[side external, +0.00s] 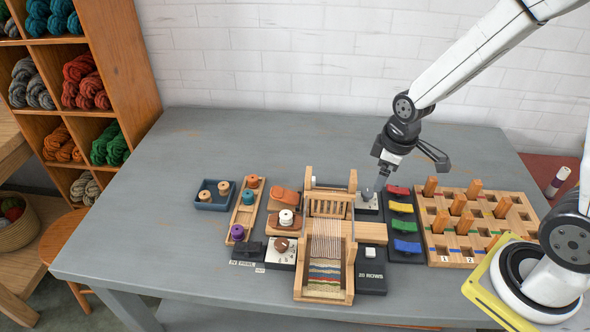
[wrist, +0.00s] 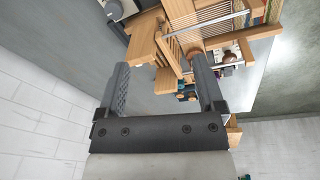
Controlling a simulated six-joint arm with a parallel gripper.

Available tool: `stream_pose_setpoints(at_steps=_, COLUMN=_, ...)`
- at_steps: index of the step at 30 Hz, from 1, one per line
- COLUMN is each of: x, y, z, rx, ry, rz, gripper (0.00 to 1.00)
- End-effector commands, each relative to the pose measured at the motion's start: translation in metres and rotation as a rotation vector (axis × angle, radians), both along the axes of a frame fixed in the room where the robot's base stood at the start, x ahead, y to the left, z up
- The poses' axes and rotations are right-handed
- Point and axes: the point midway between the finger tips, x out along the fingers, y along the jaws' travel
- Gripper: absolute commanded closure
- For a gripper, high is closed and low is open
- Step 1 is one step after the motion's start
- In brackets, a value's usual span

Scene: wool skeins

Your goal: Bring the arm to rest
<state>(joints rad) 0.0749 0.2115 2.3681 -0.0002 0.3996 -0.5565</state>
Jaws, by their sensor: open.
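My gripper (side external: 411,168) hangs over the back right of the small wooden loom (side external: 325,292), above the table. Its jaws are spread wide with nothing between them. In the wrist view my gripper (wrist: 160,66) also shows two separated fingers, with the grey table and wooden loom parts beyond them. The left finger is close in the picture to a grey-and-white piece (side external: 368,203) beside the loom. I cannot tell whether they touch.
Red, green, yellow and blue pieces (side external: 403,226) stand right of the loom, beside a wooden peg board (side external: 437,246). A blue tray (side external: 213,204) with spools is at left. The table's back left (side external: 260,140) is clear. A white brick wall (side external: 300,50) stands behind.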

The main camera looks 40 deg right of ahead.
Motion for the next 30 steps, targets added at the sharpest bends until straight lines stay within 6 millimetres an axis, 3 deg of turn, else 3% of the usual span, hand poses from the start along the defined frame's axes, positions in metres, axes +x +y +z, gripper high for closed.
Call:
stream_pose_setpoints(at_steps=12, x=-0.042, y=0.022, z=0.018, rx=0.090, ry=-0.064, rz=-0.410, gripper=0.13)
stream_pose_setpoints(at_steps=30, x=-0.048, y=0.025, z=0.020, rx=0.106, ry=-0.071, rz=-0.472, gripper=0.13)
